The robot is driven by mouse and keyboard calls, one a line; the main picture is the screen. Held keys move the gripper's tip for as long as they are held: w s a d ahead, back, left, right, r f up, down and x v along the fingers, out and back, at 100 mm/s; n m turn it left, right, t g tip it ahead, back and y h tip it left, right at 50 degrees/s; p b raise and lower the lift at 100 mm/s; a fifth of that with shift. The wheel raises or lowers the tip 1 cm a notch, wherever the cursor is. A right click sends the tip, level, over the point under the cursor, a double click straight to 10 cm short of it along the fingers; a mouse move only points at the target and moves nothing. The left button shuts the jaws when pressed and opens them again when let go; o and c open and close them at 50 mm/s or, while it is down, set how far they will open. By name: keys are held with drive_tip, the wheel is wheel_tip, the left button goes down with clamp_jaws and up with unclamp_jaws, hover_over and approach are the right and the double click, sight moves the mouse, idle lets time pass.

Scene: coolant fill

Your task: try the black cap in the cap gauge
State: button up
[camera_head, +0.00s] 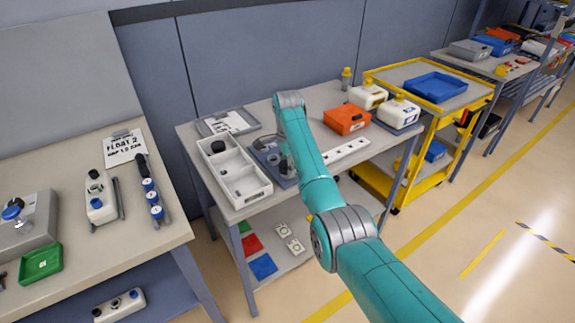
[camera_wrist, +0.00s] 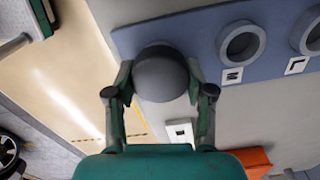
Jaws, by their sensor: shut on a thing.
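In the wrist view my gripper (camera_wrist: 160,92) is shut on a round dark grey to black cap (camera_wrist: 161,72), one finger on each side. The cap is over the left end of the blue-grey cap gauge (camera_wrist: 200,45). I cannot tell whether it touches the gauge or what lies under it. Two round grey rings marked M (camera_wrist: 240,43) and L (camera_wrist: 311,36) show to its right. In the head view the gauge (camera_head: 262,142) lies right of the white compartment tray (camera_head: 252,191), and my arm hides part of it and most of the gripper.
A black round piece (camera_head: 218,146) is in the tray's far compartment. A white strip with holes (camera_head: 347,152) and an orange box (camera_head: 347,119) lie to the right on the same table. A grey tray (camera_head: 228,122) lies at the back left.

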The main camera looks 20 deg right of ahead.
drive_tip(key=shift+f, duration=0.45)
drive_tip(key=o, duration=1)
drive_tip(key=shift+r, duration=0.1)
wheel_tip(320, 180, up, 12)
drive_tip(key=shift+f, duration=0.1)
drive_tip(key=shift+o, duration=0.2)
